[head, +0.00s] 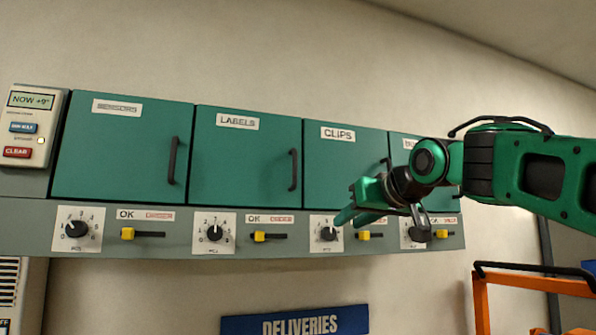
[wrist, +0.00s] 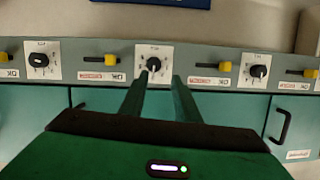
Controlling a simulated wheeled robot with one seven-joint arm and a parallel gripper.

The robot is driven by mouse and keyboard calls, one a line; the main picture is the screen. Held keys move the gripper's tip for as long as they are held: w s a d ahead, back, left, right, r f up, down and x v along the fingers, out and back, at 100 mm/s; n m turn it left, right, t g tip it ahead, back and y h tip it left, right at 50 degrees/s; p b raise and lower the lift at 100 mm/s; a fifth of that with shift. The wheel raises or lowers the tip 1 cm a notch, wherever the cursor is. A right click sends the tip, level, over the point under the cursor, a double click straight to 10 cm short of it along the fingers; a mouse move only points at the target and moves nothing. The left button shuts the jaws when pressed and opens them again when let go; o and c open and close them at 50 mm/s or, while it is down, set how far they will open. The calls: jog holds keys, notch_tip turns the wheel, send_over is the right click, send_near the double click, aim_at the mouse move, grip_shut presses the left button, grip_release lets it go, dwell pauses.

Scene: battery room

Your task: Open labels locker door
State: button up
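The labels locker door (head: 238,160) is green, marked LABELS, and looks closed. Its dark vertical handle (head: 293,170) is at its right side. Below the door are a dial (head: 214,233) and a yellow slider (head: 259,237) beside an OK plate. My gripper (head: 347,217) is to the right of that handle and lower, in front of the dial strip. In the wrist view, which looks upside down, my two green fingers (wrist: 155,85) are apart with nothing held. A dial (wrist: 154,64) shows between them; I cannot tell whether they touch it. My gripper hides part of the doors there.
The CLIPS door (head: 335,180) is to the right, partly behind my arm. Another closed door (head: 110,160) is to the left. A control box (head: 30,125) reads NOW +9. A blue DELIVERIES sign (head: 295,323) hangs below. An orange frame (head: 530,277) stands at lower right.

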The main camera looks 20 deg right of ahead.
aim_at(296, 164)
jog(key=s+a+r+n+t+y, duration=0.1)
jog(key=a+r, duration=0.3)
jog(key=r, duration=0.3)
jog(key=s+a+r+n+t+y, duration=0.1)
jog(key=a+r+n+t+y, duration=0.15)
jog(key=r, duration=0.45)
jog(key=shift+m+g+h, duration=0.35)
jog(key=shift+h, duration=0.1)
jog(key=w+a, duration=0.1)
jog(key=w, duration=0.6)
jog(key=w+a, duration=0.1)
jog(key=w, duration=0.2)
jog(key=shift+w+a, duration=0.35)
jog(key=shift+w, duration=0.05)
grip_shut()
